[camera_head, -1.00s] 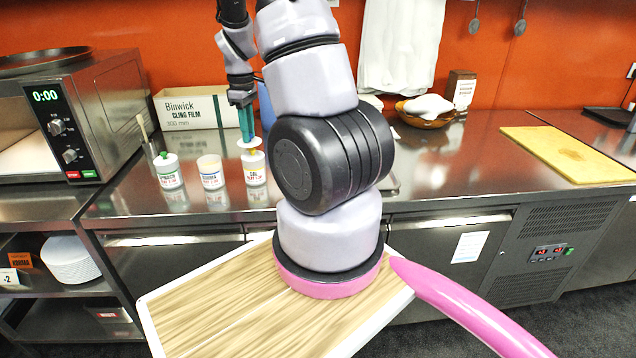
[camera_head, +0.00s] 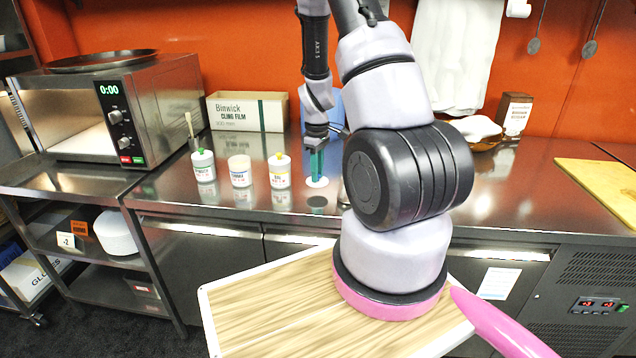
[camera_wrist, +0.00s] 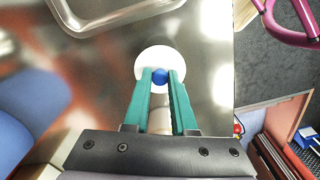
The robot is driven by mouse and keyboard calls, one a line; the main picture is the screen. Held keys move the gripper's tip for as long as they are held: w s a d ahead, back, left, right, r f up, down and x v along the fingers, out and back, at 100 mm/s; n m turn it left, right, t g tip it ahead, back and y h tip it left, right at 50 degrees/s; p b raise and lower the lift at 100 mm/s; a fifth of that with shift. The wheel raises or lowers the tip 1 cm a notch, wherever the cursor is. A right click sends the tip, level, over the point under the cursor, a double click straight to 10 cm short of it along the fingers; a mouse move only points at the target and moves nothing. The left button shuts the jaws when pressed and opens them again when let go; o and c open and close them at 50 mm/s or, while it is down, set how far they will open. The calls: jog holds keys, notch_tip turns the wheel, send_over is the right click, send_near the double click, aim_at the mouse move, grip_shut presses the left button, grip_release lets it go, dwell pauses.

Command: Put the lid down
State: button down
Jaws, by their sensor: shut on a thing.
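My gripper (camera_head: 316,172) is shut on the knob of a round white lid (camera_head: 317,182). In the wrist view the lid (camera_wrist: 150,58) is a white disc with a blue knob (camera_wrist: 160,76) between the teal fingertips (camera_wrist: 160,80). The lid is a little above the steel counter, right of the jars, with a dark patch below it. The middle jar (camera_head: 240,176), with a blue label, looks open with yellowish contents. The green-knobbed jar (camera_head: 204,172) and yellow-knobbed jar (camera_head: 280,175) have lids on.
A cling film box (camera_head: 235,111) stands behind the jars, and an oven (camera_head: 110,110) is at left. A blue item (camera_head: 336,108) is behind my gripper. A yellow board (camera_head: 605,185) lies far right. The counter front (camera_head: 260,207) near the lid is clear.

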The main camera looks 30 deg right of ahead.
jog(key=shift+f, duration=1.75)
jog(key=shift+f, duration=0.15)
jog(key=c, duration=0.7)
grip_release()
jog(key=shift+c, duration=0.2)
notch_tip(320, 180, up, 12)
jog(key=shift+a+r, duration=0.1)
jog(key=shift+r, duration=0.15)
jog(key=s+a+r+m+t, duration=0.2)
jog(key=a+r+m, duration=0.15)
jog(key=r, duration=0.75)
jog(key=s+a+r+m+t+y, duration=0.1)
jog(key=s+a+r+m+t, duration=0.1)
jog(key=s+a+r, duration=0.3)
jog(key=s+a+r+m+t+y, duration=0.1)
jog(key=s+a+r+m+t, duration=0.2)
jog(key=s+r, duration=0.9)
jog(key=shift+s+a+r+m, duration=0.3)
jog(key=shift+a+r+m, duration=0.55)
jog(key=shift+m, duration=0.3)
